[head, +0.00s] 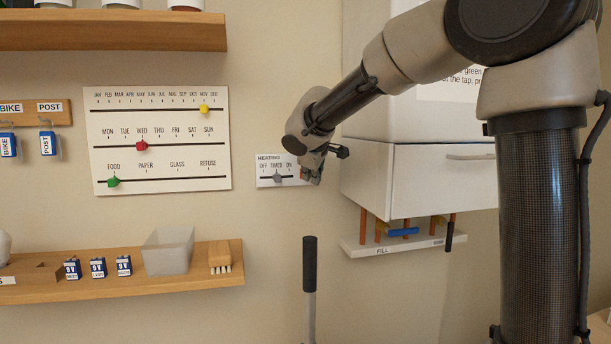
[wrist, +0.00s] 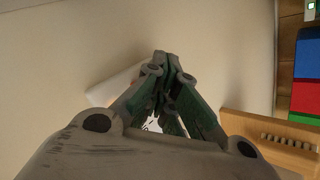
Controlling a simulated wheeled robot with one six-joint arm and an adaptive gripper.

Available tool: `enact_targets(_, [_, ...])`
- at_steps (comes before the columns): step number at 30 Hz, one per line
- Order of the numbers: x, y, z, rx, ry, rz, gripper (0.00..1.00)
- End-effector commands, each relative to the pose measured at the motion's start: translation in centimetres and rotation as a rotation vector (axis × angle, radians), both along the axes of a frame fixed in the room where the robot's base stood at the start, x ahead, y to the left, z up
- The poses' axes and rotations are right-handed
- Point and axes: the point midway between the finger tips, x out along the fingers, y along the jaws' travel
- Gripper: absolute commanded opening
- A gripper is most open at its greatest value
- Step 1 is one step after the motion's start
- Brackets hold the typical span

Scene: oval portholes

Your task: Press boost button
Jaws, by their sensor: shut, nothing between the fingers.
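The small white heating panel (head: 264,182) is on the wall, with the marks OFF, TIMED and ON and a grey slider (head: 278,177) at TIMED. A small orange-red patch, which looks like the boost button (head: 303,172), shows at the panel's right end, partly hidden by my gripper. My gripper (head: 312,177) is shut and empty in front of that end. I cannot tell whether the tips touch the button.
A dark-handled lever (head: 309,265) stands below the panel.

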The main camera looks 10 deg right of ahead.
Motion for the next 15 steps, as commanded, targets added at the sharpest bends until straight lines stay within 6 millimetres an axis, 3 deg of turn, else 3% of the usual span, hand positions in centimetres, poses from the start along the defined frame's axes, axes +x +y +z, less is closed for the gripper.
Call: enact_targets(15, [-1.6, 0.0, 0.1, -0.001, -0.001, 0.001, 0.0])
